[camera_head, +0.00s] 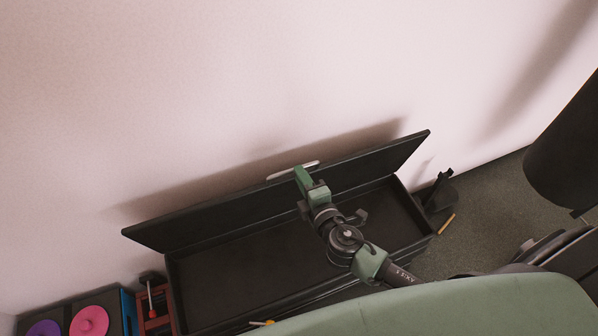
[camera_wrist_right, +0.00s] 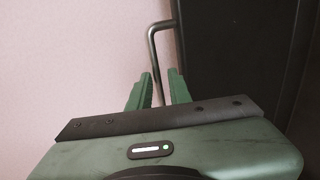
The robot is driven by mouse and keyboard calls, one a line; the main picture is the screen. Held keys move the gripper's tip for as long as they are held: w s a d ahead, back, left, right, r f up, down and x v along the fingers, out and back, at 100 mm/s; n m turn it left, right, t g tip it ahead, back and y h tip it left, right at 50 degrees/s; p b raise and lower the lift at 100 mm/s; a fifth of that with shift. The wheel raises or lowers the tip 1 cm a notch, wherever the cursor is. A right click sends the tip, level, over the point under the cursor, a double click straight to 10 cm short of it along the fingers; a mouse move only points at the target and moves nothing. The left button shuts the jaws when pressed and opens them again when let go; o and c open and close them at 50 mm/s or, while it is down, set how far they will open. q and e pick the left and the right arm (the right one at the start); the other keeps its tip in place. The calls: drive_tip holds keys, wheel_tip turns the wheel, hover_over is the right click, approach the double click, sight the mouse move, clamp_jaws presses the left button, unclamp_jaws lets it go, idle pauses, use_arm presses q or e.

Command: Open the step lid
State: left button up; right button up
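The black step lid (camera_head: 255,205) is raised and leans toward the wall over a long black box (camera_head: 205,285), whose inside is partly visible. A light bar handle (camera_head: 283,173) sits at the lid's upper edge. In the right wrist view the handle (camera_wrist_right: 153,50) is a bent metal bar. My right gripper (camera_head: 302,178) is at the handle. Its green fingers (camera_wrist_right: 160,88) stand apart, with the bar between them and gaps showing beside it. My left gripper is not in view.
A pale wall (camera_head: 200,90) stands close behind the lid. A red crate (camera_head: 155,312) and a tray holding pink (camera_head: 90,321) and purple discs are at lower left. A dark object (camera_head: 440,192) and a yellow stick (camera_head: 447,224) lie right of the box.

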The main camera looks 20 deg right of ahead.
drive_tip(key=v, duration=0.5)
drive_tip(key=shift+s+r, duration=0.1)
drive_tip(key=shift+s, duration=0.2)
